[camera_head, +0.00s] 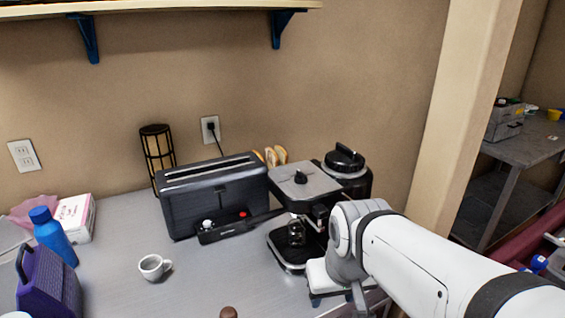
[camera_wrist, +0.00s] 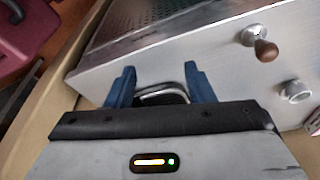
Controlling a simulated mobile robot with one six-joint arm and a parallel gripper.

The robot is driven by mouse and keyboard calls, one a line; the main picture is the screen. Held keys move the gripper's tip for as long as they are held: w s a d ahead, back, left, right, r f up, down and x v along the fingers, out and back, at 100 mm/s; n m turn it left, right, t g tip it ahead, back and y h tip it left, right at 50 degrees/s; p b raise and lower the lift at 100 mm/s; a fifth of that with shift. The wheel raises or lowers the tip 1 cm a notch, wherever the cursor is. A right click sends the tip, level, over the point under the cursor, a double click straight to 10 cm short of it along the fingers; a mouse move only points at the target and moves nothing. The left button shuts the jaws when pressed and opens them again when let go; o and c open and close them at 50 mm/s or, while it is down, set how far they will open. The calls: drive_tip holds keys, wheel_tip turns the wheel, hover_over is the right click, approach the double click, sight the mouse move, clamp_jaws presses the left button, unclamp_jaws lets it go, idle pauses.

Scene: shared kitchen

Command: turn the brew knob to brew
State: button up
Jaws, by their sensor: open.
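A black and grey coffee machine (camera_head: 306,190) stands on the counter in the head view, with a small black knob (camera_head: 301,177) on its flat top. No label is readable, so I cannot tell which control is the brew knob. My gripper (camera_wrist: 159,70) is open, with two blue fingers apart and a curved metal piece (camera_wrist: 160,94) showing between them, apparently ungripped. In the head view my gripper is low, right of the machine's base, partly hidden by my arm. The wrist view shows a silver panel (camera_wrist: 215,75) with a brown-tipped knob (camera_wrist: 265,49) to the upper right.
A dark toaster (camera_head: 213,190) stands left of the machine, and a black-lidded container (camera_head: 344,165) is behind it. A white cup (camera_head: 154,267), blue bottle (camera_head: 52,237) and purple box (camera_head: 48,284) stand farther left. Bare counter lies around the cup.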

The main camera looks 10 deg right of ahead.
drive_tip(key=shift+n+t+y, duration=0.3)
drive_tip(key=shift+n, duration=0.4)
drive_tip(key=w+r, duration=0.3)
drive_tip(key=w+r+p, duration=0.1)
drive_tip(key=w+r, duration=0.2)
drive_tip(key=w, duration=0.1)
drive_tip(key=w+r+p, duration=0.1)
drive_tip(key=w+r, duration=0.2)
drive_tip(key=w, duration=0.1)
drive_tip(key=shift+w+a+r, duration=0.2)
drive_tip(key=shift+a+r, duration=0.05)
drive_tip(key=shift+r, duration=0.05)
drive_tip(key=n+p, duration=0.2)
approach(301, 172)
drive_tip(key=f, duration=0.1)
drive_tip(key=shift+t+y, duration=0.3)
drive_tip(key=shift+y, duration=0.1)
drive_tip(key=x, duration=0.7)
drive_tip(key=shift+d+f, duration=0.2)
drive_tip(key=shift+f, duration=0.25)
drive_tip(key=shift+d, duration=0.1)
drive_tip(key=c, duration=0.9)
drive_tip(key=shift+c, duration=0.2)
